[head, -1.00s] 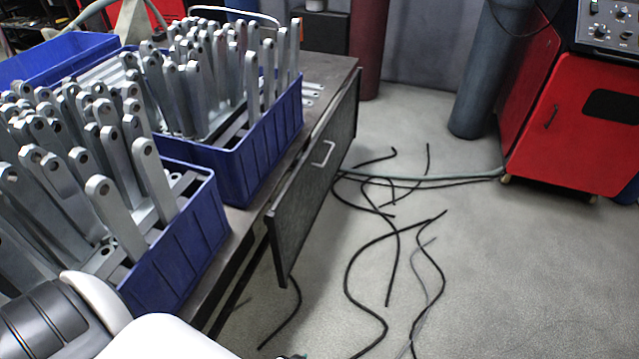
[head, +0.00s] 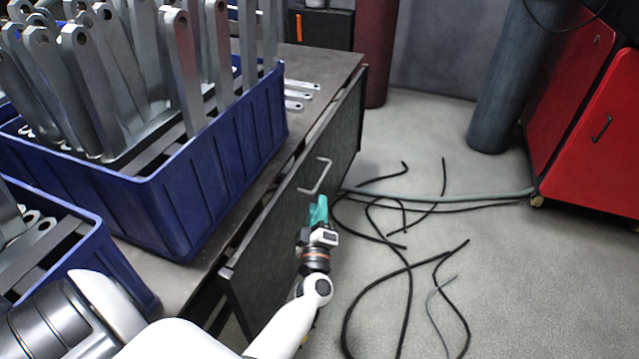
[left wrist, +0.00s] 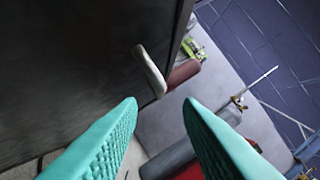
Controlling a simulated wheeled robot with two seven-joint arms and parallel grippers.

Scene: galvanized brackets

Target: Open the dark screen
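The dark screen (head: 285,210) is a flat, dark panel along the side of the workbench, with a pale bar handle (head: 316,177) on its face. In the left wrist view the screen (left wrist: 75,70) fills the upper left, and the handle (left wrist: 151,72) stands out near its edge. My left gripper (head: 318,203) has teal fingers and is just below the handle in the head view. In the left wrist view the left gripper (left wrist: 162,102) is open and empty; the handle lies beyond the fingertips, apparently not between them. My right gripper is not in view.
Blue crates (head: 190,215) of upright galvanized brackets (head: 105,85) stand on the workbench (head: 310,62). Black cables (head: 405,270) and a pale green hose (head: 440,196) lie on the floor. A red cabinet (head: 610,135) stands at the right. The floor between is otherwise open.

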